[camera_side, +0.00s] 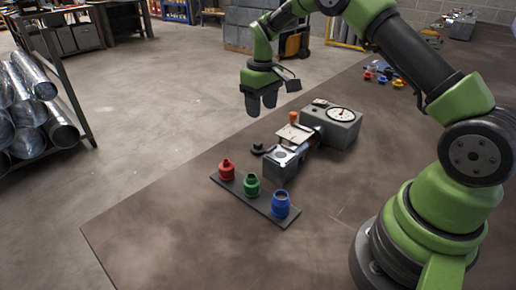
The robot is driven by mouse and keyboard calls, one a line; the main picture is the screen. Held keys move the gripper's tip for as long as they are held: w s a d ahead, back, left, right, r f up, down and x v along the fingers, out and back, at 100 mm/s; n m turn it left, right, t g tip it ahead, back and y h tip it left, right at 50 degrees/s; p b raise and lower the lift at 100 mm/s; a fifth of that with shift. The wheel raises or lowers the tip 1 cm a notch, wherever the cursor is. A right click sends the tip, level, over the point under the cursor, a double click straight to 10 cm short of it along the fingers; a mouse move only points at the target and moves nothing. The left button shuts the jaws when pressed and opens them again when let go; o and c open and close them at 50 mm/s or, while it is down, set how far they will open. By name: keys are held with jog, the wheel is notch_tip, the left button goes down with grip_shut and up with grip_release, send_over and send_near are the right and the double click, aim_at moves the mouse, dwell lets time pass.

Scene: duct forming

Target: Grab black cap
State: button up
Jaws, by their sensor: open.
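A small black cap (257,149) lies on the brown table, just left of the grey machine. My gripper (261,104) hangs in the air above and close to the cap in the picture, with its fingers pointing down. It is open and I see nothing between the fingers. The exact height of the fingers over the cap is hard to tell from this single view.
A grey machine (341,128) with a round dial stands right of the cap, with an orange knob (293,117). A dark strip holds a red (227,170), a green (251,186) and a blue fitting (280,205). The front of the table (190,240) is clear.

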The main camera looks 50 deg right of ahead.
send_over(260, 144)
jog(key=f, duration=0.6)
jog(key=shift+s+d, duration=0.2)
jog(key=f, duration=0.5)
jog(key=shift+w+a+f, duration=0.15)
jog(key=shift+a+f, duration=0.05)
jog(key=shift+f, duration=0.15)
jog(key=shift+c, duration=0.2)
grip_shut()
